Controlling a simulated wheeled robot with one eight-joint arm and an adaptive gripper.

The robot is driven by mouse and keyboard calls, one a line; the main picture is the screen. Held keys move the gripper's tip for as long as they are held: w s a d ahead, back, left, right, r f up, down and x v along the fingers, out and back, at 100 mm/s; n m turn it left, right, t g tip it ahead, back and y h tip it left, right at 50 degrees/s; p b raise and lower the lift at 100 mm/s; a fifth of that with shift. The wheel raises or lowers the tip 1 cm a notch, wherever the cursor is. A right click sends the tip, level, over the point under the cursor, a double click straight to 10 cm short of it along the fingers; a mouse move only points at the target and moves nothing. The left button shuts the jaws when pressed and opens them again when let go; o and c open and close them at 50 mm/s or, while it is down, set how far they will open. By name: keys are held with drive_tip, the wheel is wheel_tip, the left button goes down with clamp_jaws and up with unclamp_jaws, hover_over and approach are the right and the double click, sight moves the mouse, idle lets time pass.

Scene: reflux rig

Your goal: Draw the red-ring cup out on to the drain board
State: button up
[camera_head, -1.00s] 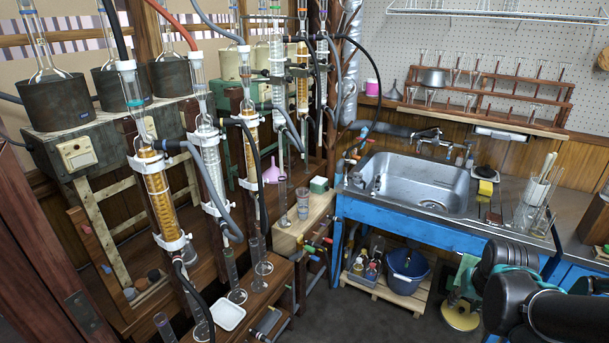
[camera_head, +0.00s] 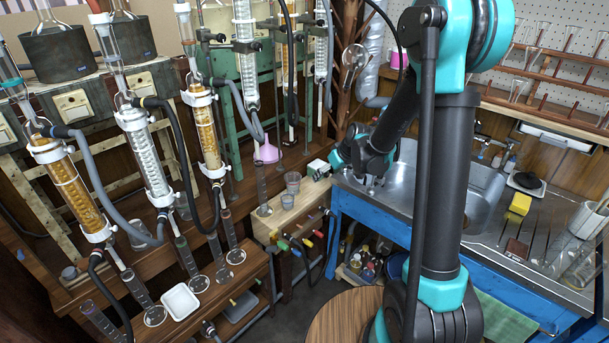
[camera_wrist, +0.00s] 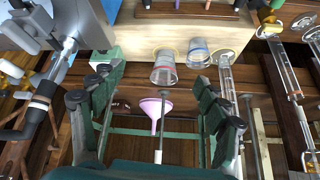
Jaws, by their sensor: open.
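Two clear cups stand upright on the light wooden bench (camera_head: 270,232). The grooved drain board (camera_head: 520,240) lies right of the sink.
A pink funnel (camera_head: 267,151) and a tall cylinder (camera_head: 262,188) are near the cups. The sink (camera_head: 480,200) is partly behind my arm.

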sight(293, 183)
drive_tip(key=shift+w+a+f+n+y, duration=0.25)
drive_tip(key=shift+w+a+f+n, duration=0.2)
drive_tip(key=shift+w+a+f, duration=1.75)
drive_tip(key=shift+w+a+f+n+y, duration=0.3)
drive_tip(key=shift+w+a+f+n, duration=0.2)
drive_tip(key=shift+w+a+f, duration=1.7)
drive_tip(key=shift+w+a+f+n+y, duration=0.35)
drive_tip(key=shift+w+a+f, duration=1.15)
drive_tip(key=shift+a+f, duration=1.4)
drive_tip(key=shift+d+f, duration=0.2)
drive_tip(key=shift+d, duration=0.05)
drive_tip(key=c, duration=1.1)
drive_tip(key=shift+r, duration=0.1)
drive_tip(key=shift+r, duration=0.3)
drive_tip(key=shift+s+d, duration=0.9)
drive_tip(key=shift+d, duration=0.3)
drive_tip(key=shift+s+d, duration=0.95)
drive_tip(key=shift+d, duration=0.2)
drive_tip(key=shift+s+d, duration=0.9)
drive_tip(key=shift+d, duration=0.3)
